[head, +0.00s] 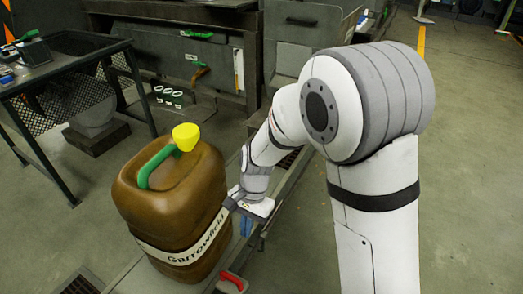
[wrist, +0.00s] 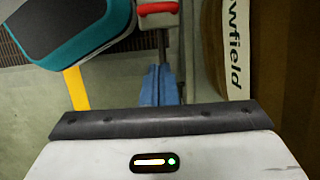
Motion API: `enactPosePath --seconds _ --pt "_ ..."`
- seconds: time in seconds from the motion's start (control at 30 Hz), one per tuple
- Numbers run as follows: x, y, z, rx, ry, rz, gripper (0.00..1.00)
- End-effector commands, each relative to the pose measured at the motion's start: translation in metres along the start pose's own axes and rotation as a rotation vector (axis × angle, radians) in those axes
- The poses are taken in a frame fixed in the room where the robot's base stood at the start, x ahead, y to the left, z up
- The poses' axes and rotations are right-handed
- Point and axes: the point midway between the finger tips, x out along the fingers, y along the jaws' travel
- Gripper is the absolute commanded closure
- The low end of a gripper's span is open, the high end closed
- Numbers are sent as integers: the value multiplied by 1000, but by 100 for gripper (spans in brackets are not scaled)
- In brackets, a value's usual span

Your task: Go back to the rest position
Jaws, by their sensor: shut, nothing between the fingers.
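My gripper (head: 246,226) points down just right of a large brown jerrycan (head: 150,205) in the head view. Its blue fingers (wrist: 158,85) are together in the wrist view, with nothing visible between them. The jerrycan stands upright, with a yellow cap, a green handle and a white "Garrowfield" label (wrist: 236,50). In the head view my gripper overlaps the jerrycan's right edge; I cannot tell how wide the gap is. My white arm hides part of the floor behind it.
A red-handled item (head: 232,281) lies low in front of the gripper. A teal and dark object (wrist: 75,25) is at the wrist view's upper left. A dark metal table (head: 60,75) stands at left, machinery behind. Open floor (head: 465,170) lies at right.

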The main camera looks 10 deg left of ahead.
Motion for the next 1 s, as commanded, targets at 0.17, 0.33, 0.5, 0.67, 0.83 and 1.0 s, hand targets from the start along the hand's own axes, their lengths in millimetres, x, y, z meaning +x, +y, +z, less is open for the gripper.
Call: enactPosePath --seconds 0.17,0.33,0.5,0.67,0.83,1.0 --pt "-17 4 1 -9 10 -8 100" --pt "-99 35 6 -69 70 -46 100" --pt "-198 85 19 -160 169 -75 100" --pt "-279 135 37 -239 269 -78 100" --pt "-353 188 63 -312 378 -55 100" --pt "-401 228 88 -367 461 -13 100"
